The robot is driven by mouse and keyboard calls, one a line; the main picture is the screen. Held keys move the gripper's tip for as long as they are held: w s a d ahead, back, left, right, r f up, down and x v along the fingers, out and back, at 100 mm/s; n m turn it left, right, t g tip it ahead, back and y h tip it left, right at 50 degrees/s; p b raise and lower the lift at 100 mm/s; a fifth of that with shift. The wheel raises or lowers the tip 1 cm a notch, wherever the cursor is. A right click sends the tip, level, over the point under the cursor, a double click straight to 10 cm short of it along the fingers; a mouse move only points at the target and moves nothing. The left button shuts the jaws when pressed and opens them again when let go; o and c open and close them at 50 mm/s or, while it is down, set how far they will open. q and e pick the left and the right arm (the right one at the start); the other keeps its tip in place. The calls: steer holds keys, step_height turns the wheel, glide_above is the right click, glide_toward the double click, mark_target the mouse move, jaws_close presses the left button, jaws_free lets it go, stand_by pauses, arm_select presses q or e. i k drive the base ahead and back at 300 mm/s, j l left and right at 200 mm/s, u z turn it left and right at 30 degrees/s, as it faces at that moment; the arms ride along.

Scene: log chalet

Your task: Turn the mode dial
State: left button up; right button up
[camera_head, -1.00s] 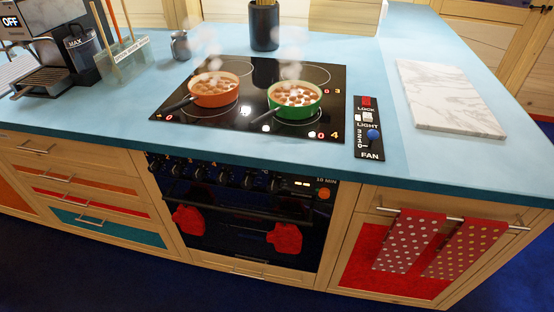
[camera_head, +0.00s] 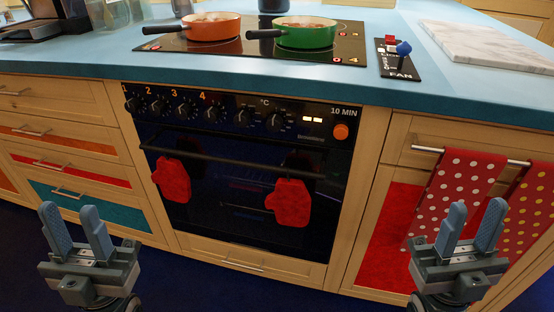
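The black oven front (camera_head: 230,150) has a row of black dials along its top. Dials numbered 1 to 4 are on the left, such as dial 4 (camera_head: 211,114). Right of them are two more dials, one left of the "°C" mark (camera_head: 242,118) and one below and right of it (camera_head: 275,122). I cannot tell from the small markings which is the mode dial. My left gripper (camera_head: 70,212) is open and empty, low in front of the left drawers. My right gripper (camera_head: 473,210) is open and empty, low before the right cabinet. Both are well apart from the dials.
An oven handle (camera_head: 230,158) with two red mitts, including one at right (camera_head: 289,203), runs below the dials. An orange pan (camera_head: 211,27) and a green pan (camera_head: 306,34) stand on the hob. Dotted towels (camera_head: 455,190) hang behind my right gripper.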

mark_target(241, 119)
steer(key=j+u, duration=0.25)
steer(key=j, duration=0.4)
steer(key=i+j+u, duration=0.1)
steer(key=j+u, duration=0.2)
steer(key=j, duration=0.3)
